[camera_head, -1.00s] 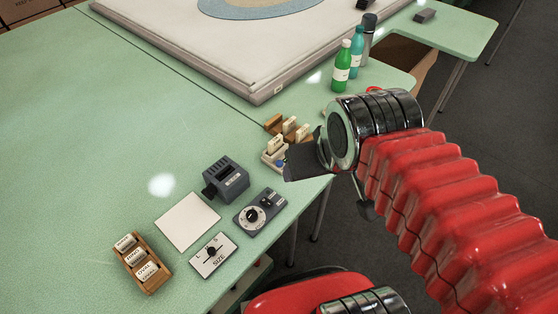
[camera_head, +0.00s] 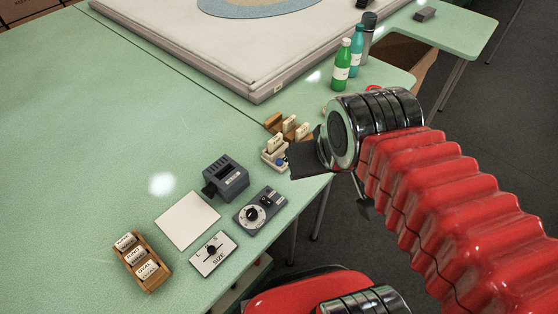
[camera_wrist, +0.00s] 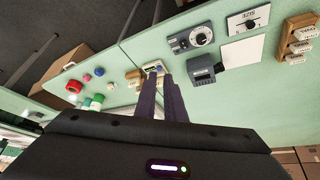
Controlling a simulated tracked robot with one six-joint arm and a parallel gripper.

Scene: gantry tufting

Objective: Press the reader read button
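The reader (camera_head: 270,161) is a small cream device near the table's right edge in the head view. A blue button (camera_head: 281,162) shows on it, and a pale tag (camera_head: 275,145) stands at its back. My gripper (camera_head: 293,168) is just to the right of the reader, its dark fingers pointing left toward it. In the wrist view, the two long dark fingers (camera_wrist: 158,76) lie close together, with their tips over the near part of the reader (camera_wrist: 153,67). Whether they touch it cannot be told. Nothing shows between the fingers.
A wooden rack (camera_head: 273,123) with pale tags stands behind the reader. A grey slotted box (camera_head: 226,178), a dial panel (camera_head: 260,211), a size switch panel (camera_head: 214,254) and a wooden block holder (camera_head: 152,272) lie to the left. Bottles (camera_head: 343,67) stand behind my gripper.

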